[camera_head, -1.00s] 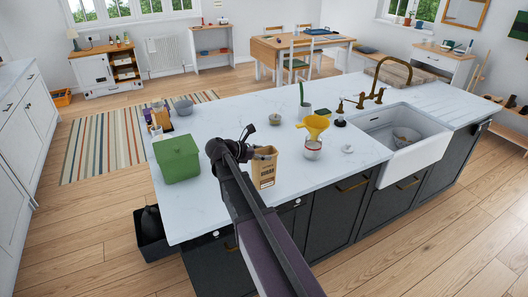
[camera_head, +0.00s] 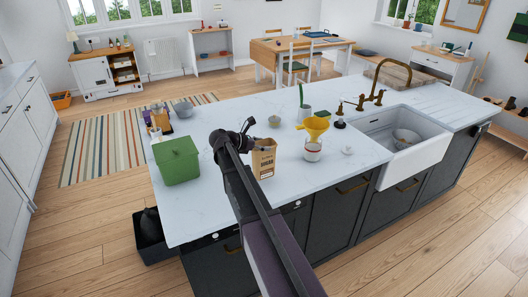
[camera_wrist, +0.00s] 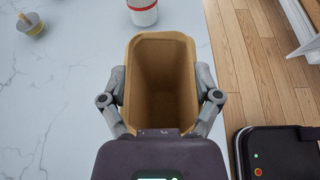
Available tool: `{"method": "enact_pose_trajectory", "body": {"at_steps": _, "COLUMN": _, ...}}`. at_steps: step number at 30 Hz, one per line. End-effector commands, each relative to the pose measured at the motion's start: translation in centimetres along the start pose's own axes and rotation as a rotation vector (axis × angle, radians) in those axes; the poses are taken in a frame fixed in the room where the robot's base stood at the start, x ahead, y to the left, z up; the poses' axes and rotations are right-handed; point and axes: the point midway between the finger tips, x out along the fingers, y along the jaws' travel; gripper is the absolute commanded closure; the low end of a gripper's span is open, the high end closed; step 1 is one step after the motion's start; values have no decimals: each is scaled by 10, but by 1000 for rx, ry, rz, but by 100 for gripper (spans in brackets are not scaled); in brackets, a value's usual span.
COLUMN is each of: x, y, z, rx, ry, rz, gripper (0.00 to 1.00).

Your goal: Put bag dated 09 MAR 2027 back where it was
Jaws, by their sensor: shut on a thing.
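The brown paper bag (camera_head: 263,161) is upright above or on the white island counter, left of the jar; whether its base touches the counter I cannot tell. Its printed lettering is too small to read as a date. In the wrist view the bag (camera_wrist: 160,45) has an open top and looks empty inside. My gripper (camera_wrist: 160,88) is shut on it, with one finger on each side. In the head view my gripper (camera_head: 243,142) is at the bag's left side, partly hidden by my arm.
A glass jar (camera_head: 313,152) with a yellow funnel (camera_head: 316,127) above it stands right of the bag. A green box (camera_head: 177,161) stands to the left. The sink (camera_head: 405,138) is farther right. Bare white counter (camera_head: 230,112) lies behind the bag.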

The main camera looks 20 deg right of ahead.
Motion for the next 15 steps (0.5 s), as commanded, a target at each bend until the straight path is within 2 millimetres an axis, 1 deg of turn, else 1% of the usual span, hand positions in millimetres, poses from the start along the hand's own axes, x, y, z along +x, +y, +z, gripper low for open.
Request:
{"method": "enact_pose_trajectory", "body": {"at_steps": 1, "x": 3, "y": 8, "z": 0, "rx": 0, "ry": 0, "rz": 0, "gripper": 80}}
{"method": "enact_pose_trajectory", "body": {"at_steps": 9, "x": 12, "y": 5, "z": -24, "rx": 0, "ry": 0, "rz": 1, "gripper": 80}}
{"method": "enact_pose_trajectory", "body": {"at_steps": 15, "x": 16, "y": 5, "z": -32, "rx": 0, "ry": 0, "rz": 1, "gripper": 80}}
